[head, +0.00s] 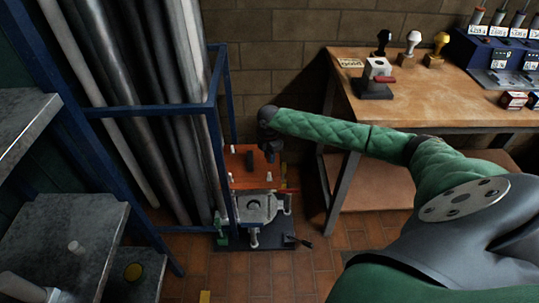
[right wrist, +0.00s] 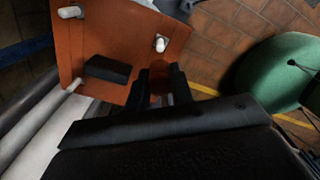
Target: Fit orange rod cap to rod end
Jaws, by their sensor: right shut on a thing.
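My right gripper (right wrist: 162,88) is shut on a small, dark orange-brown piece (right wrist: 160,70), which looks like the orange rod cap. Little of the cap shows between the dark fingers. In the head view, my right gripper (head: 268,120) hangs over the orange plate (head: 262,160), its fingertips hard to make out. Pale rod ends stick out of this plate; one (right wrist: 161,44) is just beyond the fingers in the right wrist view, apart from the cap, and another (right wrist: 70,12) is at the far left corner. I cannot tell which rod end is the task's. My left gripper is out of view.
A black block (right wrist: 107,69) sits on the plate left of the fingers. A grey machine part (head: 258,208) stands below the plate. A blue rack (head: 214,130) with long pipes is close on the left. A wooden bench (head: 430,105) stands at right.

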